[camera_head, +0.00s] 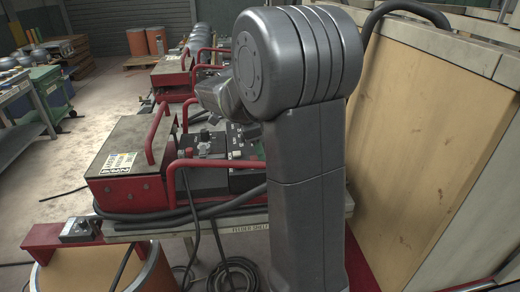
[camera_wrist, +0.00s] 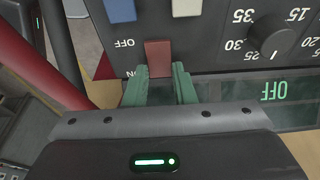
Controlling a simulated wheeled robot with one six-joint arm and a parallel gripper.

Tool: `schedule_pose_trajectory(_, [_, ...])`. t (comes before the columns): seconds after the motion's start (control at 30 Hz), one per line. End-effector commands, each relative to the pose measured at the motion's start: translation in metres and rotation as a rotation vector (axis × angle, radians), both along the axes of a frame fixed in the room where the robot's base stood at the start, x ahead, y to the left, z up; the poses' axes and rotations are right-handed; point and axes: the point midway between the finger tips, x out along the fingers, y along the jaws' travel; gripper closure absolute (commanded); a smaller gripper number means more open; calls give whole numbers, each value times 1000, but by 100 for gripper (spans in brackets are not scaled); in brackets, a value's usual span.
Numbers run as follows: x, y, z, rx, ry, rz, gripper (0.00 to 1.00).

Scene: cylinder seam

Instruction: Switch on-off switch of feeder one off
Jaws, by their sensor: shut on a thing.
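In the wrist view, a dark control panel (camera_wrist: 215,50) appears upside down. My own arm hides part of this panel and my fingers there.
The wrist view also shows a blue switch (camera_wrist: 120,9), a pale switch (camera_wrist: 187,7) and a round knob (camera_wrist: 267,38). A red tube handle (camera_wrist: 40,60) runs close on the left. In the head view, another feeder (camera_head: 172,75) stands behind, and a wooden-panelled wall (camera_head: 435,150) is at right.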

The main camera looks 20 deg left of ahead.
Motion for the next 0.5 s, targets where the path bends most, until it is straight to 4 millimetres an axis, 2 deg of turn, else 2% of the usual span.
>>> schedule_pose_trajectory(0.13, [0, 0, -1, -1, 2, -1, 99])
schedule_pose_trajectory(0.17, [0, 0, -1, -1, 2, -1, 74])
schedule_pose_trajectory(0.27, [0, 0, -1, 0, 2, -1, 55])
schedule_pose_trajectory(0.5, [0, 0, 0, 0, 1, 0, 55])
